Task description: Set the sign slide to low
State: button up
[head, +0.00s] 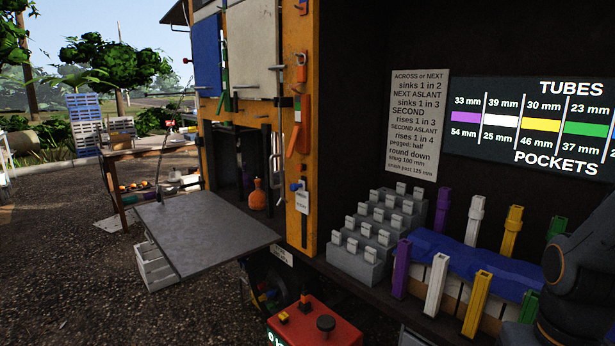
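No part is clearly labelled as the sign slide, and no "low" mark can be read. An orange post (311,170) at the truck's opening carries small fittings. These include an orange-red lever-like piece (297,128), a red and orange fitting above it (301,66), and a blue knob (296,187) above a small white tag (302,202) whose print is too small to read. Two signs hang inside: a grey text board (418,122) and a dark TUBES/POCKETS sign (530,120). My dark arm shows at the lower right; my gripper is not in view.
A grey fold-down shelf (205,232) juts out left of the post. Grey stepped blocks (362,262) and colored tubes around a blue cloth (470,262) fill the truck bed. A red box (315,325) with a black knob stands in front. Open gravel lies left.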

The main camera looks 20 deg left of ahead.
aim_at(302, 195)
jog(key=i, duration=0.95)
jog(key=u, duration=1.95)
